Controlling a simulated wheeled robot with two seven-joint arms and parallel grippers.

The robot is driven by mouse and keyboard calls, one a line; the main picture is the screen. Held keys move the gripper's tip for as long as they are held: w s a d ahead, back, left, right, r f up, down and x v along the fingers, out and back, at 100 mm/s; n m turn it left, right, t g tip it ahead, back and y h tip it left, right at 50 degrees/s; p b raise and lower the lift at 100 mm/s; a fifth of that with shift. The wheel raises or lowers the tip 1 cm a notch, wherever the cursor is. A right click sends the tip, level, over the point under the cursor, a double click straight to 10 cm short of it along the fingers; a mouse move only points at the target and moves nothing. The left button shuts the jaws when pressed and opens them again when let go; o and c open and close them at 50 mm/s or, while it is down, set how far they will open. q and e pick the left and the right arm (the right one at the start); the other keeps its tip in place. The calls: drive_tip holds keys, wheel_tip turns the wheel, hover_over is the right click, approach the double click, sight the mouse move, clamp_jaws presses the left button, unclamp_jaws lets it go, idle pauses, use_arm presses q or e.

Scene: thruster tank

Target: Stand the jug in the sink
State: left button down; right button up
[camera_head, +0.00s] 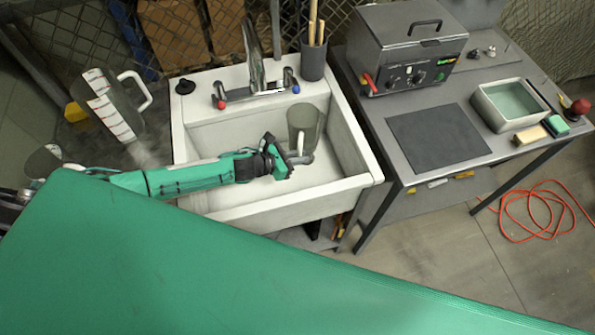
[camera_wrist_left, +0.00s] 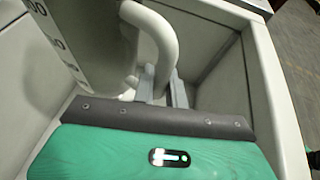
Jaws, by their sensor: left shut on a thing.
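The jug (camera_head: 303,122) is grey with a pale rim and is inside the white sink (camera_head: 205,140), towards its right side. It looks roughly upright; whether its base touches the sink floor is hidden from me. My left gripper (camera_head: 300,158) reaches into the sink from the left and is shut on the jug's handle. In the left wrist view the jug's marked wall (camera_wrist_left: 85,45) and its thick pale handle (camera_wrist_left: 158,35) show, with the fingers (camera_wrist_left: 163,88) at the handle's lower part. My right gripper is out of view.
A larger jug (camera_head: 107,110) with a red-marked scale stands left of the sink. The tap (camera_head: 254,60) and a dark pot of sticks (camera_head: 313,58) are at the sink's back. A bench with a metal tank (camera_head: 405,50) stands right. A green surface (camera_head: 200,270) fills the foreground.

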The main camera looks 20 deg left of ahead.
use_arm(q)
wheel_tip(320, 180, down, 10)
idle(0.6)
